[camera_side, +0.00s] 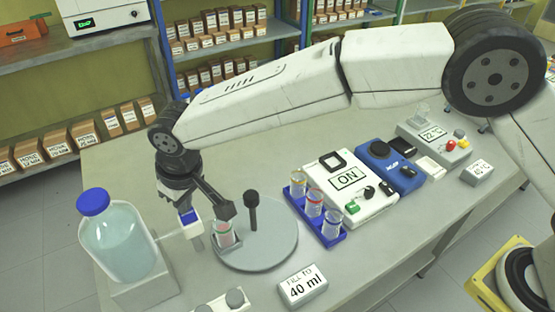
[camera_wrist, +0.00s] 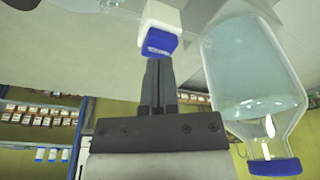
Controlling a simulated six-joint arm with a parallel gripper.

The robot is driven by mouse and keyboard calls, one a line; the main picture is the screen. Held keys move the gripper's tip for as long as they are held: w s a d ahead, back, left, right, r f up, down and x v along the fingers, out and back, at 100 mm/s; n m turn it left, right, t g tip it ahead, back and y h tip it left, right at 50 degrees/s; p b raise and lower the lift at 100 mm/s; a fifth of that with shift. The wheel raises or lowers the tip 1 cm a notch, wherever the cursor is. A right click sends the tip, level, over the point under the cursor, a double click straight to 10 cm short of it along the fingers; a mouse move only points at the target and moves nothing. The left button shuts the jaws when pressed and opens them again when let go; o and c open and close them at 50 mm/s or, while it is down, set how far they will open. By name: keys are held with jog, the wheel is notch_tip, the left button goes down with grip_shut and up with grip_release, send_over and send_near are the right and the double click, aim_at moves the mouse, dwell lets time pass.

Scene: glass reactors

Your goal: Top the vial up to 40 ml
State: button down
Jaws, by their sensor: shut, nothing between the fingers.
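The large clear bottle (camera_side: 118,248) of pale blue liquid stands on a grey block at the left. It also shows in the wrist view (camera_wrist: 255,75), upside down. Its white spout ends in a tap with a blue front (camera_wrist: 160,42). The vial (camera_side: 223,238) stands beside the tap on a round grey plate (camera_side: 270,246). Pinkish content shows in it, but its level is unreadable and my wrist parts partly cover it. My gripper (camera_wrist: 158,62) is shut and empty, its fingertips at the blue tap front. I cannot tell whether they touch it.
A black post (camera_side: 251,212) rises from the plate. A blue rack (camera_side: 326,236) with three vials, an ON box (camera_side: 338,172) and a blue device (camera_side: 383,165) stand to the right. A "FILL TO 40 ml" sign (camera_side: 303,287) is at the front.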

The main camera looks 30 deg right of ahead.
jog(key=shift+f, duration=0.8)
jog(key=shift+r, duration=1.05)
jog(key=shift+r, duration=2.55)
jog(key=shift+d, duration=0.1)
